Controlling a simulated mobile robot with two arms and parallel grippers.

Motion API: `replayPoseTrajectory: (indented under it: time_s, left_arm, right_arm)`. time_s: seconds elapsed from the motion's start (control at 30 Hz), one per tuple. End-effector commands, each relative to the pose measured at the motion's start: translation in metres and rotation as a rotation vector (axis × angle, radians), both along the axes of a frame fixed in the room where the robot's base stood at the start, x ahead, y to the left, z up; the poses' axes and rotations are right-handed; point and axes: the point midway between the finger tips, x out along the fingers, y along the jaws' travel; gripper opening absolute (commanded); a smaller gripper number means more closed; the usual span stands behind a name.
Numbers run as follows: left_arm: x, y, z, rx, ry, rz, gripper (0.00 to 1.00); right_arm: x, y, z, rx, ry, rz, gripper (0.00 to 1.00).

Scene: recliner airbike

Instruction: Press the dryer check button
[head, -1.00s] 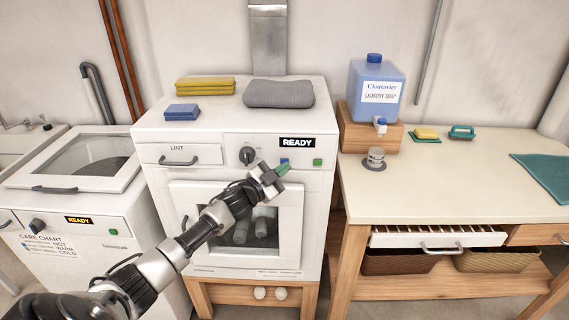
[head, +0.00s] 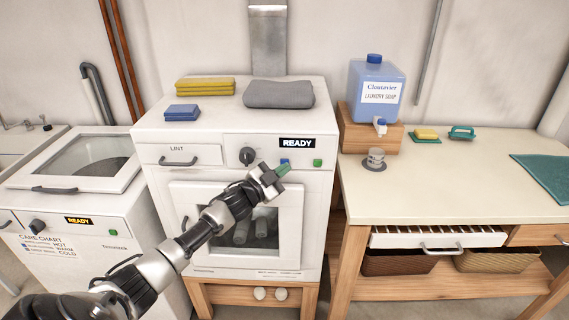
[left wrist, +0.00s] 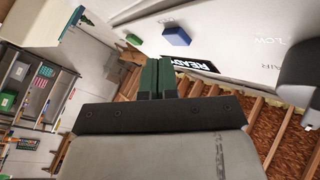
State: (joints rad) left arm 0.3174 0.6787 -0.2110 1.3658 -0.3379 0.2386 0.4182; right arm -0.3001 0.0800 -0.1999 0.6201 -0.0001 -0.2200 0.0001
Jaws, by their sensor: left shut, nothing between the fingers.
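The white dryer (head: 225,262) stands in the middle of the head view, with a lit READY display (head: 297,142) on its front panel. Below the display are a blue button (head: 285,161) and a green button (head: 318,162). The blue button (left wrist: 176,36) and green button (left wrist: 133,39) also show in the left wrist view. My right gripper is out of view.
A dark knob (head: 247,156) and a lint drawer (head: 179,155) share the dryer's front. A washer (head: 80,240) stands left. The table (head: 440,185) at right holds a soap jug (head: 375,90) on a wooden stand and a small cup (head: 376,156).

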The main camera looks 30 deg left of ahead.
Motion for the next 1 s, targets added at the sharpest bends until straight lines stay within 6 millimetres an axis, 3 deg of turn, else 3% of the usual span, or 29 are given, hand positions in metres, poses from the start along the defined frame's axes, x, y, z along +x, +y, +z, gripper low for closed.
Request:
replayPoseTrajectory:
  time_s: [1.0]
  left_arm:
    - [0.0075, 0.0048, 0.0003, 0.000, 0.000, 0.000, 0.00]
  right_arm:
    - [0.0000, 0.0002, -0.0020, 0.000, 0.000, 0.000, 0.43]
